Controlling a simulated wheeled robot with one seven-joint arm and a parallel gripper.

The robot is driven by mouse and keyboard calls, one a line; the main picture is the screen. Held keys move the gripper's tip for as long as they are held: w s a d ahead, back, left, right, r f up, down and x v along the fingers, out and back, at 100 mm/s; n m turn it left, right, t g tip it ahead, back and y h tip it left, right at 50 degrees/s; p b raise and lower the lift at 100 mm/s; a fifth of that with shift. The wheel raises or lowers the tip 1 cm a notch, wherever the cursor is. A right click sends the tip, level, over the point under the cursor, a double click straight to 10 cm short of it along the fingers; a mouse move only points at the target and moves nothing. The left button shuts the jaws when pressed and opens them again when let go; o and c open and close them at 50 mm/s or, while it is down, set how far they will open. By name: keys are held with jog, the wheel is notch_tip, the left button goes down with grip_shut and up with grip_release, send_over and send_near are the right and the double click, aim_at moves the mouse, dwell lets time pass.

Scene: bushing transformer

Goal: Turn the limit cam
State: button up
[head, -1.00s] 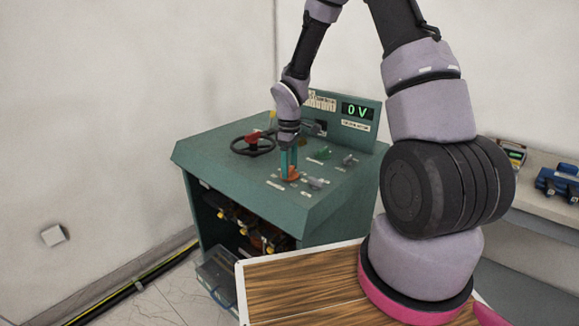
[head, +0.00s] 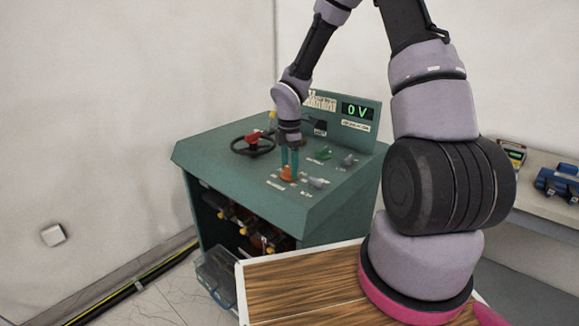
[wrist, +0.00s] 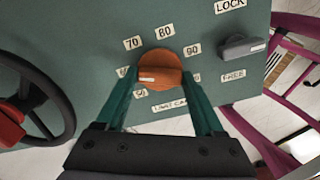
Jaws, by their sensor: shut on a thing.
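The limit cam is an orange knob (wrist: 160,75) on the green console top, with a raised bar across it and a pale mark at the bar's left part. Labels 70, 80 and 90 stand around it, and a LIMIT CAM label lies below. My gripper (wrist: 160,80) has a teal finger on each side of the bar and is shut on the knob. In the head view my gripper (head: 290,164) points down onto the orange knob (head: 287,175). The lower-left dial label is partly hidden by a finger.
A black handwheel (head: 253,145) with a red hub is left of the knob. A grey lever knob (wrist: 240,47) sits between LOCK and FREE labels. A green knob (head: 323,152) is behind. The display (head: 357,110) reads 0 V.

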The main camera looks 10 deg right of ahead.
aim_at(290, 168)
jog(key=shift+n, duration=0.6)
jog(key=o, duration=1.4)
notch_tip(290, 168, up, 11)
jog(key=shift+f, duration=0.1)
